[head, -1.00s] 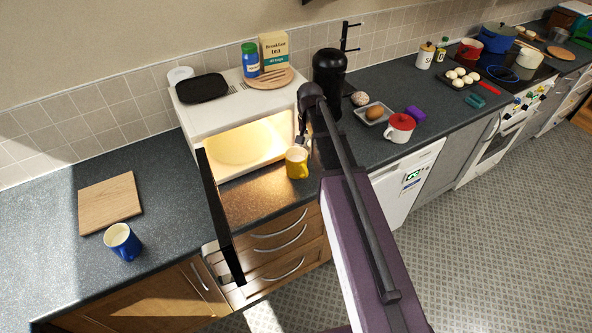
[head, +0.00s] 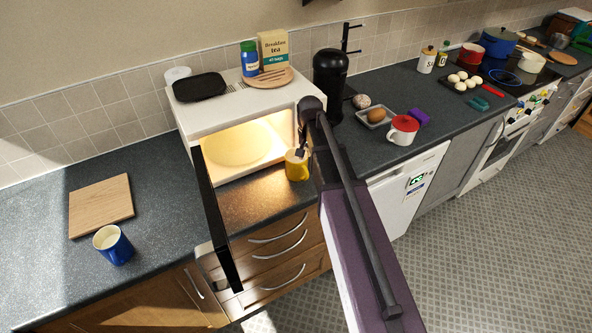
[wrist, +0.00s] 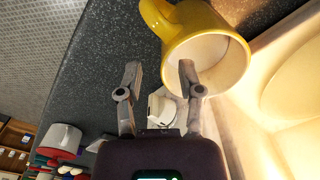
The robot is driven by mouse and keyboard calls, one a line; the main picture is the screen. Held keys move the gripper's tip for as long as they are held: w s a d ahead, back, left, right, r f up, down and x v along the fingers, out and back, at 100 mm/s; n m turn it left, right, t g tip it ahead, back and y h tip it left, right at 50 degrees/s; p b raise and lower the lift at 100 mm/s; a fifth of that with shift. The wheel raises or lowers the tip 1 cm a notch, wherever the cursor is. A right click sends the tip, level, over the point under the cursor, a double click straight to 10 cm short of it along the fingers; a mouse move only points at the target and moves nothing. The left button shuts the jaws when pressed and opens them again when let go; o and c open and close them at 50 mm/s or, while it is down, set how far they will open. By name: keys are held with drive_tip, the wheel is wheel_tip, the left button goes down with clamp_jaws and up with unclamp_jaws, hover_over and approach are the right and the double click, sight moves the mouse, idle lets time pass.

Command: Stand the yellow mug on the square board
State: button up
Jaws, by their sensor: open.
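The yellow mug (head: 297,169) stands upright on the counter in front of the open, lit microwave. My gripper (head: 299,151) is at the mug's top, open. In the wrist view the yellow mug (wrist: 207,45) shows its pale inside and its handle. The right finger of my gripper (wrist: 159,74) overlaps the mug's opening, and the left finger is outside it, below the handle. I cannot tell whether either finger touches the mug. The square board (head: 101,207) is light wood, lies flat on the left counter and is bare.
A blue mug (head: 113,245) stands just in front of the board. The open microwave door (head: 215,220) stands between the board and the yellow mug. The microwave (head: 238,145) is behind the yellow mug.

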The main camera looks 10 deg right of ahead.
sight(296, 172)
drive_tip(key=shift+f, duration=0.2)
drive_tip(key=shift+a+f+b, duration=0.15)
drive_tip(key=shift+f+b, duration=2.3)
drive_tip(key=shift+b, duration=0.15)
clamp_jaws()
